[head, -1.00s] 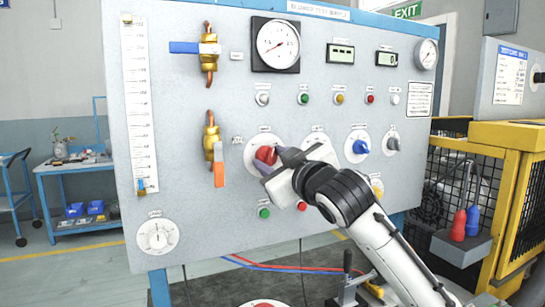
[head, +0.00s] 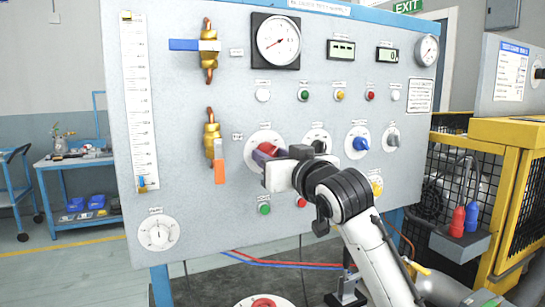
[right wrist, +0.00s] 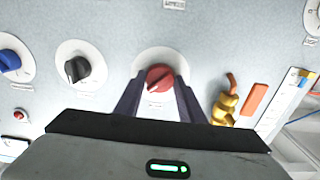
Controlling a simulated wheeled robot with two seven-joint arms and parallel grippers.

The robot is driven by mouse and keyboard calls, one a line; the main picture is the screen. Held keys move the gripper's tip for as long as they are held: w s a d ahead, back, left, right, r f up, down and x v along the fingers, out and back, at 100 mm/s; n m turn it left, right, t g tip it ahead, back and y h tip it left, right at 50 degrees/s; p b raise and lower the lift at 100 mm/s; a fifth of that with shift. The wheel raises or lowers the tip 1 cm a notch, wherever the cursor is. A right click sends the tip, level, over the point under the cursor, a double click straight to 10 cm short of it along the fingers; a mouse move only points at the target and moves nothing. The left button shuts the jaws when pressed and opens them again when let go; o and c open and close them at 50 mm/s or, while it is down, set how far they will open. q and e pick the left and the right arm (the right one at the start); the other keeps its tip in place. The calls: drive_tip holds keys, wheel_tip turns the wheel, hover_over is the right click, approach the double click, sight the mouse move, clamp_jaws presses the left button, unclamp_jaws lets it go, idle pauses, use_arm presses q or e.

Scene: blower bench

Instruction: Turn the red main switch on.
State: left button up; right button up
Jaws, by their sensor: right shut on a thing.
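The red main switch (head: 269,148) is a round knob on a white disc in the middle of the grey panel. In the head view my right gripper partly covers it. In the right wrist view the red knob (right wrist: 158,78) sits between the two dark fingers, its pale pointer line slanting. My right gripper (right wrist: 158,88) is shut on the knob, one finger on each side. My left gripper is not in view.
A black knob (head: 319,141) and a blue knob (head: 358,143) lie right of the switch. An orange-handled valve (head: 219,165) is close on its left. A green button (head: 264,209) sits below. A yellow cage (head: 510,150) stands at the right.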

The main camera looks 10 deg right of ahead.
drive_tip(key=o, duration=1)
drive_tip(key=shift+o, duration=0.2)
drive_tip(key=shift+s, duration=0.15)
drive_tip(key=s+d+b, duration=0.2)
drive_tip(key=s, duration=0.8)
